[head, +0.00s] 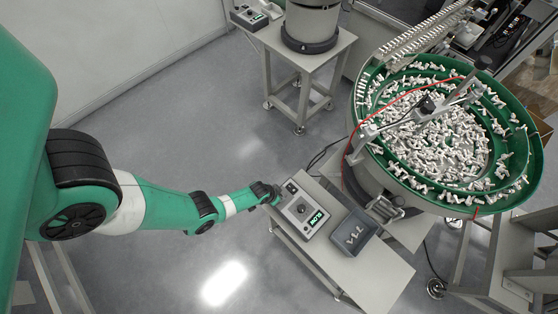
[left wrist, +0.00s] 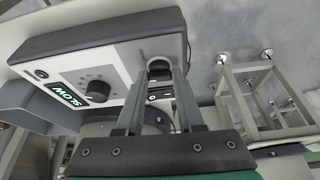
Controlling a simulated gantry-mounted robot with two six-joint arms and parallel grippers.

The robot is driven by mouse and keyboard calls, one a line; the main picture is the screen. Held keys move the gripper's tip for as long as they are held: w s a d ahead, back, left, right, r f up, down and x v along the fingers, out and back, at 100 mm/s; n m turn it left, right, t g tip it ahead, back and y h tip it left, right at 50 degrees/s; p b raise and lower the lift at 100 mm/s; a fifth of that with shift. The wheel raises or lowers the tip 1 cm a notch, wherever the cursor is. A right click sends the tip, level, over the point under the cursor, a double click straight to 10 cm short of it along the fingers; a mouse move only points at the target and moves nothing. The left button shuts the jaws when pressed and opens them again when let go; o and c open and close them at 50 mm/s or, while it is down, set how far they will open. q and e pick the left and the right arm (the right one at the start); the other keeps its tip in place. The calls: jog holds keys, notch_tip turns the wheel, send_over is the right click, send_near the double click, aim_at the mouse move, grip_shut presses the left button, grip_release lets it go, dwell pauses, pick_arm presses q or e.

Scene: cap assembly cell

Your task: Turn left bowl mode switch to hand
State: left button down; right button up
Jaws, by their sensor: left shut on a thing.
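The left bowl's control box (head: 290,215) stands on a small grey table, with a green-lit display (head: 314,219) reading SLOW. In the left wrist view the box (left wrist: 115,52) shows its display (left wrist: 68,94), a black dial (left wrist: 97,90) and a dark round mode switch (left wrist: 158,67) near the panel's end. My left gripper (head: 276,194) is at the box's far left end. In the left wrist view its fingertips (left wrist: 160,80) are shut on the mode switch. The fingers partly hide the switch, and its setting cannot be read. My right gripper is out of view.
A dark tray (head: 354,233) with a few white parts sits beside the box. A green bowl feeder (head: 520,145) full of white parts stands to the right. Another control box (head: 249,17) is at the back. Open floor (head: 220,160) lies behind my left arm.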

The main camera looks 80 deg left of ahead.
pick_arm(q)
jog(key=m, duration=0.1)
jog(key=m+h+b, duration=0.1)
jog(key=m, duration=0.1)
jog(key=shift+a+f+m+h, duration=0.15)
jog(key=shift+m+h, duration=0.15)
jog(key=m+h+b, duration=0.1)
jog(key=m+b, duration=0.1)
jog(key=m, duration=0.2)
jog(key=shift+h, duration=0.3)
jog(key=shift+m+b, duration=0.3)
jog(key=shift+m, duration=0.1)
jog(key=c, duration=0.5)
grip_release()
